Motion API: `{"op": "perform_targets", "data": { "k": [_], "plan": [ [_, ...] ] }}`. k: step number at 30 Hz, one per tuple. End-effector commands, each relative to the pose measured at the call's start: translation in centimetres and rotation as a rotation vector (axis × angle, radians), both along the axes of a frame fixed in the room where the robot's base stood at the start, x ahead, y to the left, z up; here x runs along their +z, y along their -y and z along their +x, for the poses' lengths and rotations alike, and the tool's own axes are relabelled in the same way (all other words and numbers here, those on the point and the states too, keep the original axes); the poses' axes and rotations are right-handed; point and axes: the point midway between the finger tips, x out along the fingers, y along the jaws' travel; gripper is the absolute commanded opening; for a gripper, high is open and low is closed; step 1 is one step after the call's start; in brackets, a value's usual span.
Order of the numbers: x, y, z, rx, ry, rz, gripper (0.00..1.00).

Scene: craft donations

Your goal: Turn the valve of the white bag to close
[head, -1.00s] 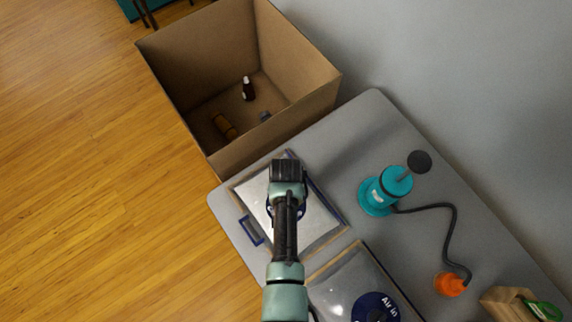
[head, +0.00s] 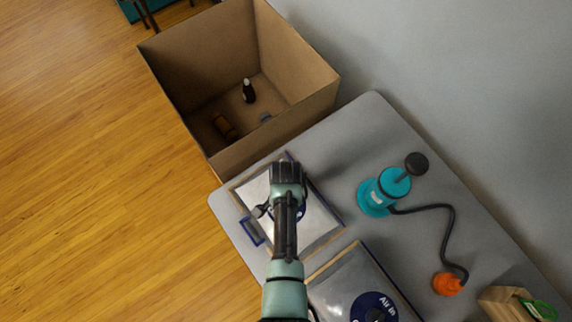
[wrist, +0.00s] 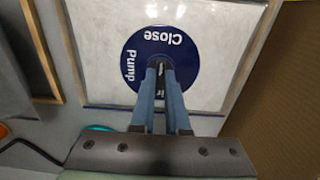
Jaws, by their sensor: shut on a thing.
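The white bag (head: 318,228) lies flat on the grey table, in a thin frame-like border, under my arm in the head view. In the wrist view the bag (wrist: 100,35) fills the upper middle. Its round dark blue valve dial (wrist: 137,52) reads "Close" and "Pump", upside down or sideways; a third word is partly covered by my fingers. My gripper (wrist: 163,68) is over the dial, its two blue fingers close together and shut on the valve's grip. The grip itself is mostly hidden between the fingertips.
A second bag (head: 345,278) with an "Air in" dial lies nearer on the table (head: 430,165). A teal pump (head: 380,192) with a black hose and orange end (head: 447,284) stands at right. An open cardboard box (head: 315,95) holding a few small items adjoins the table's far end.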

Motion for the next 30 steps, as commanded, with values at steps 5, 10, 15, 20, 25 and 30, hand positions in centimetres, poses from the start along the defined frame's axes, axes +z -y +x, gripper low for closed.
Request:
{"op": "perform_targets", "data": {
  "k": [5,10,15,20,25,30],
  "plan": [
    [0.02,0.01,0.04,-0.011,0.001,0.0,0.0],
    [0.02,0.01,0.04,-0.011,0.001,0.001,0.0],
    [0.02,0.01,0.04,-0.01,0.001,0.001,0.25],
    [0.01,0.0,0.03,-0.009,0.0,0.0,0.44],
    [0.01,0.0,0.01,-0.009,0.0,0.0,0.44],
    [0.47,0.0,0.01,-0.009,0.0,0.0,0.44]
  ]
}}
